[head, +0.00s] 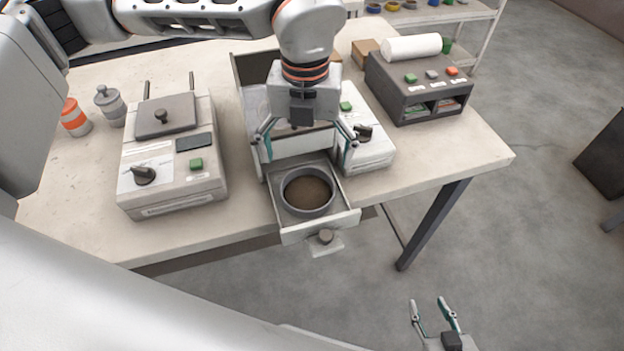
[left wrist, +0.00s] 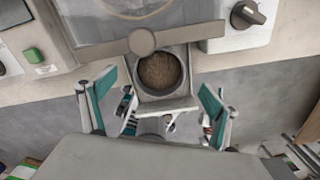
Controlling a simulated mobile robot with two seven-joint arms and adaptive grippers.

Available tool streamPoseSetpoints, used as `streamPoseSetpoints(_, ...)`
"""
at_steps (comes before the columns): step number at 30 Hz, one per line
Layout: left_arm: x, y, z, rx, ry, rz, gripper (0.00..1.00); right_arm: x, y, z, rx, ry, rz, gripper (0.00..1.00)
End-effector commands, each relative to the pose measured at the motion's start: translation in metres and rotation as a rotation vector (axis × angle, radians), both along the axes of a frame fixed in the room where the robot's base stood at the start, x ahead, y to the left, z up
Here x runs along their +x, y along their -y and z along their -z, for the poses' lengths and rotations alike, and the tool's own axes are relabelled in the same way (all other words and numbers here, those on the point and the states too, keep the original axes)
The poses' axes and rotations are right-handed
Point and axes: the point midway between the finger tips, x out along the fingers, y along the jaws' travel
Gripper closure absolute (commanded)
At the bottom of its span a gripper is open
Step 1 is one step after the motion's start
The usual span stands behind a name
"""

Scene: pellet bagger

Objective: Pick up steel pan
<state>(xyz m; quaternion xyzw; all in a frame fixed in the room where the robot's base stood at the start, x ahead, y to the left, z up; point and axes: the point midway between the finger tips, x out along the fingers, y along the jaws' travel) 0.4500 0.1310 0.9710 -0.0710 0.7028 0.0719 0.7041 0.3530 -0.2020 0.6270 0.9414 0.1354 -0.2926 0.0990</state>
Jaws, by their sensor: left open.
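The steel pan (head: 307,210) is a round grey pan with brown material in it. It sits in a pulled-out drawer (head: 290,235) at the front of a machine. In the left wrist view the pan (left wrist: 160,72) shows between and beyond the fingers. My left gripper (head: 303,150) is open and empty, above and behind the pan, with its fingers pointing down and spread; it shows in the left wrist view too (left wrist: 157,105). My right gripper (head: 433,305) is open and empty, low at the bottom right, away from the table.
A machine with a lid and dial (head: 175,165) stands to the left. A dark unit with a white roll (head: 420,85) stands to the right. Two small jars are at the far left. The floor in front is free.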

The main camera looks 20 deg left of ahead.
Motion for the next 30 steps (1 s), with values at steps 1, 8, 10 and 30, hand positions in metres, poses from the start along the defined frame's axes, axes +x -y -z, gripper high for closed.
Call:
streamPoseSetpoints(1,-0.001,0.0,0.007,0.0,-0.003,0.001,0.11,-0.002,0.0,0.003,-0.001,-0.006,-0.001,0.6)
streamPoseSetpoints(8,-0.005,0.002,0.029,0.0,-0.004,0.002,0.11,-0.003,0.0,0.002,-0.001,-0.008,-0.001,0.6)
streamPoseSetpoints(10,-0.008,0.003,0.039,0.0,-0.004,0.002,0.11,-0.002,0.0,-0.001,-0.001,-0.005,-0.002,0.6)
streamPoseSetpoints(30,-0.01,0.004,0.072,-0.001,-0.002,0.001,0.48,0.004,-0.001,-0.009,0.001,0.01,-0.001,0.6)
